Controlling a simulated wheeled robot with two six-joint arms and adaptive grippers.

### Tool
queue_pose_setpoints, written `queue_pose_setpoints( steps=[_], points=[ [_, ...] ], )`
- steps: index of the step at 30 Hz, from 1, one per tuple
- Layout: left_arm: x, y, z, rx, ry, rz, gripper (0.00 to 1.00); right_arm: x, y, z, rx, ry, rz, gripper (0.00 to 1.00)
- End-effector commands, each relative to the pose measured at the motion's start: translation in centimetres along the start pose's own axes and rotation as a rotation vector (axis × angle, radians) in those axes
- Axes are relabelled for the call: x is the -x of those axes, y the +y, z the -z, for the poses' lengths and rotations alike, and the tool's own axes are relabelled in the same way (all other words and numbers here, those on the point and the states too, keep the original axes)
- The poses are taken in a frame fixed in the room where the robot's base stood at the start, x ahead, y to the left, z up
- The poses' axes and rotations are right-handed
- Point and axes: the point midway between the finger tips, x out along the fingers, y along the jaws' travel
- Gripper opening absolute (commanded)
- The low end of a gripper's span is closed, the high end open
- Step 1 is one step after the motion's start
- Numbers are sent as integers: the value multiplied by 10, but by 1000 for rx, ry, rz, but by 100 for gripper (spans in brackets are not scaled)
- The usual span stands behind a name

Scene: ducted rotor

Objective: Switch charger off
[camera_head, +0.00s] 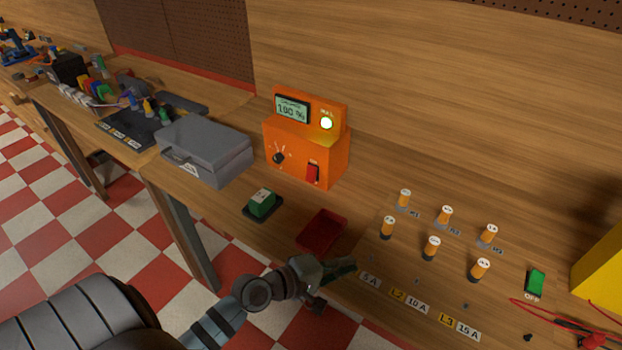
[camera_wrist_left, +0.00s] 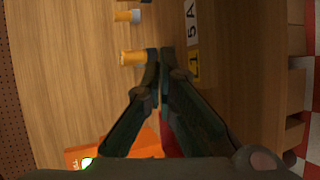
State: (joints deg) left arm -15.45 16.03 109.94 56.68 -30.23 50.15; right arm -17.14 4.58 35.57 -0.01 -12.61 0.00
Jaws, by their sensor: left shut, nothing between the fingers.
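The orange charger (camera_head: 306,146) stands on the bench against the back wall. Its display (camera_head: 291,108) reads 100 % and a round lamp (camera_head: 326,123) glows beside it. A black knob (camera_head: 279,158) and a red switch (camera_head: 313,173) are on its front face. In the left wrist view part of the charger (camera_wrist_left: 85,154) shows at the bottom, partly hidden by the gripper. My left gripper (camera_head: 345,268) is shut and empty, over the bench front and apart from the charger; its fingers meet in the left wrist view (camera_wrist_left: 160,55). My right gripper is not in view.
A green block (camera_head: 262,203) sits on a dark pad and a red tray (camera_head: 321,240) lies before the charger. A grey case (camera_head: 206,150) stands left. Several orange cylinders (camera_head: 431,248) stand right of the tray. A green switch (camera_head: 535,282) is farther right.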

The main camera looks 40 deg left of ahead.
Motion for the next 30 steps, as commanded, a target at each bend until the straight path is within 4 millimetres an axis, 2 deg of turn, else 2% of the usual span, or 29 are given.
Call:
queue_pose_setpoints(
  steps=[3, 7, 12, 15, 18, 21, 30],
  points=[
    [-8, 28, 45, 319, 84, -162, 0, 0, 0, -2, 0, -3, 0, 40],
    [-5, 50, 106, 677, 185, -349, 0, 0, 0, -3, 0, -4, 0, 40],
    [13, 57, 183, 1066, 310, -578, 0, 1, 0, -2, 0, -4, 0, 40],
    [25, 54, 215, 1219, 366, -683, 0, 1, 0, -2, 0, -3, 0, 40],
    [33, 51, 233, 1310, 400, -749, 0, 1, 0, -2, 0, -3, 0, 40],
    [36, 49, 241, 1350, 415, -778, 0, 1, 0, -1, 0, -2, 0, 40],
    [36, 48, 241, 1353, 415, -780, 0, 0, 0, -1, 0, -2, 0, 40]
  ],
)
